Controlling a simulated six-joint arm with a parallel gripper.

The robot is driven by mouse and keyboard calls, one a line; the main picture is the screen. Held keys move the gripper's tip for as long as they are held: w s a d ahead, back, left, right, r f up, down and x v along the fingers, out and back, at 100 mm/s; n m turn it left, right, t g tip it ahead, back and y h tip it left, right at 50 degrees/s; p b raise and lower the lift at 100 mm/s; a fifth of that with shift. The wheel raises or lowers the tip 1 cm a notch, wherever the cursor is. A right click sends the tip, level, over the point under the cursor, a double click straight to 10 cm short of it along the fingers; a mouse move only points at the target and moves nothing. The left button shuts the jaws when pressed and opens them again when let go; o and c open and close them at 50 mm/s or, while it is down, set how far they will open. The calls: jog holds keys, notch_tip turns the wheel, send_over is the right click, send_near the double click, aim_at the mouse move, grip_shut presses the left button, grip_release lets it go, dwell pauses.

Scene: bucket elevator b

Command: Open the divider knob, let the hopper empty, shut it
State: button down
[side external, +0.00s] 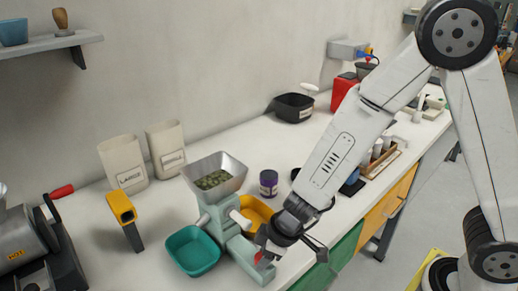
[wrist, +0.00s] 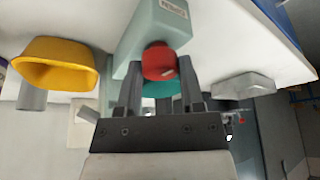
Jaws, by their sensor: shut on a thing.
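The grey metal hopper (side external: 232,165) sits on top of a mint-green machine (side external: 240,252) and holds dark green pieces. The red knob (wrist: 159,62) is on the end of the machine's labelled mint arm (wrist: 150,28). My gripper (wrist: 160,85) is shut on the red knob, with one finger on each side. In the side view my gripper (side external: 268,243) is at the machine's front end and hides most of the knob. A teal bin (side external: 193,268) stands left of the machine. A yellow bin (side external: 257,208) stands behind it, partly hidden. Their contents cannot be made out.
Two beige bags (side external: 122,165) and a yellow-topped scoop-like tool (side external: 121,207) stand to the left. A purple jar (side external: 268,188) is behind the machine. A black bin (side external: 293,112) stands against the wall. A red-handled machine (side external: 35,250) is at far left.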

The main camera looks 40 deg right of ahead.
dwell(0.3)
jog(key=shift+c, duration=1.1)
grip_release()
jog(key=shift+v, duration=0.75)
jog(key=shift+v, duration=0.8)
notch_tip(320, 180, up, 7)
dwell(0.4)
